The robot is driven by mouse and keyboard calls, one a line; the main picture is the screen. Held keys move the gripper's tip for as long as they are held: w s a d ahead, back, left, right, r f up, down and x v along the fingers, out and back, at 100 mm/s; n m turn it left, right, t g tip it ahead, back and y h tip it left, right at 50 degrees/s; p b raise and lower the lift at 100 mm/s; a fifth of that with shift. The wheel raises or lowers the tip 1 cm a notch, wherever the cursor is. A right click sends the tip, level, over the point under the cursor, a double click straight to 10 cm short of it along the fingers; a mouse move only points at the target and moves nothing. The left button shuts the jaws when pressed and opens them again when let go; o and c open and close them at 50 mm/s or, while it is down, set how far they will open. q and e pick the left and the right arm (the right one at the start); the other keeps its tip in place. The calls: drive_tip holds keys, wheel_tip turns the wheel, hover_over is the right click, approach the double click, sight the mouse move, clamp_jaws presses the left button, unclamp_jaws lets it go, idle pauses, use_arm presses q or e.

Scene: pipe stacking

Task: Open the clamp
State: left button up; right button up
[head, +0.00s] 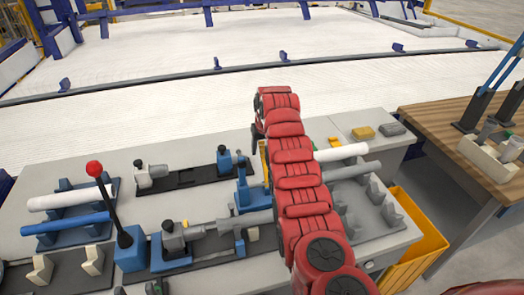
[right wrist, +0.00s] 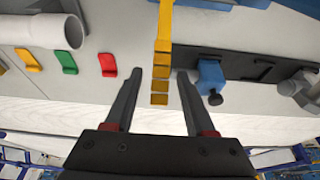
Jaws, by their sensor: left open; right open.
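A blue clamp (head: 244,190) with a yellow bar (head: 264,158) beside it stands mid-table, partly hidden behind my red right arm. My right gripper (right wrist: 158,82) is open over the far side of the table. In the right wrist view, the yellow bar (right wrist: 163,45) passes between its fingers, with gaps on both sides. Whether they touch it I cannot tell. In the head view my arm mostly hides this gripper.
A lever with a red knob (head: 95,169) stands on a blue block at left. White and blue pipes lie in a rack (head: 70,185). A black rail with a blue stop (head: 224,160) lies behind. Red (right wrist: 107,64) and green blocks sit near a pipe end. A yellow bin (head: 418,240) stands right.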

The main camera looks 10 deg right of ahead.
drive_tip(key=b+v, duration=0.3)
drive_tip(key=v, duration=1.3)
drive_tip(key=shift+a, duration=0.1)
